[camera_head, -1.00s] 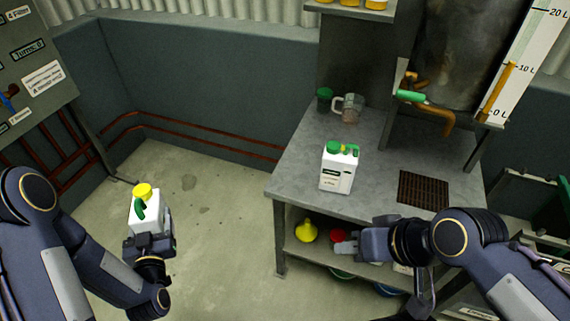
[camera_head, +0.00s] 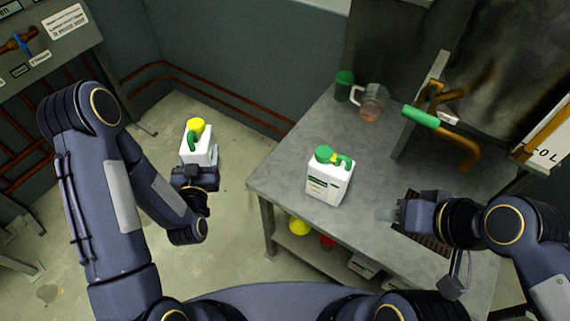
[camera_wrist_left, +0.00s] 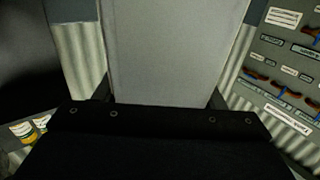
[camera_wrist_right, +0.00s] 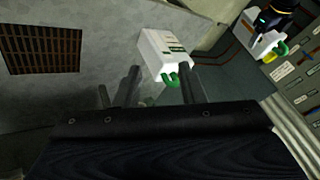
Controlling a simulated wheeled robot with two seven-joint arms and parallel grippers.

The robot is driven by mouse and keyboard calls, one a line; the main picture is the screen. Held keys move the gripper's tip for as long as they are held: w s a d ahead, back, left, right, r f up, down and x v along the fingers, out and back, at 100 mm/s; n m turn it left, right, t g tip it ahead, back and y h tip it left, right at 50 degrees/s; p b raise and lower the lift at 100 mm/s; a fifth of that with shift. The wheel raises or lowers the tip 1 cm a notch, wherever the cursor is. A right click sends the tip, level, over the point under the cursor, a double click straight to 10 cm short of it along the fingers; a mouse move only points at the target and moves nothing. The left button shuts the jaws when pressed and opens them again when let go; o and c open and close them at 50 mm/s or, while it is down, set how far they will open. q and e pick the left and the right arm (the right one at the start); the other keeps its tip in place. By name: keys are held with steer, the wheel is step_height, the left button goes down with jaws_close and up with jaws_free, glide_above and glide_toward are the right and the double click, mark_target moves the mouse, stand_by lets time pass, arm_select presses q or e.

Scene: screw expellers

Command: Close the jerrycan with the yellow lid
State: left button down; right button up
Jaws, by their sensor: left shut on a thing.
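My left gripper (camera_head: 197,170) is shut on a white jerrycan (camera_head: 194,152) and holds it upright over the floor, left of the table. This jerrycan has a green handle (camera_head: 194,140) and a yellow lid (camera_head: 196,126) at its top; I cannot tell how tightly the lid sits. Its pale wall (camera_wrist_left: 178,50) fills the middle of the left wrist view. A second white jerrycan (camera_head: 328,184) stands on the table with a green lid (camera_head: 323,154) and green handle. My right gripper (camera_head: 386,214) is open above the table, right of this second jerrycan, apart from it.
The grey table (camera_head: 290,150) carries a green-topped cup (camera_head: 344,85), a clear jug (camera_head: 372,100) and a dark grate (camera_wrist_right: 42,50). A pipe with a green handle (camera_head: 421,116) juts out at the right. A yellow funnel (camera_head: 298,227) lies on the lower shelf.

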steer(key=o, duration=0.3)
steer(key=shift+f, duration=0.1)
steer(key=shift+o, duration=1.4)
steer(key=shift+f+b, duration=0.35)
steer(key=shift+b, duration=0.15)
arm_select(q)
steer(key=s+d+r+m+g+h+b, duration=0.1)
steer(key=s+d+r+m+h+b, duration=0.2)
steer(key=s+d+r+h+b, duration=0.1)
steer(key=s+d+r+m+g+h+b, duration=0.1)
steer(key=s+d+r+m+h+b, duration=0.3)
steer(key=d+h+b, duration=0.3)
steer(key=s+d+r+b, duration=0.1)
steer(key=d, duration=0.3)
steer(key=shift+r+b, duration=0.35)
steer(key=shift+b, duration=0.05)
arm_select(e)
step_height(320, 180, down, 13)
arm_select(q)
steer(key=shift+s+d, duration=0.1)
arm_select(e)
steer(key=shift+r, duration=0.1)
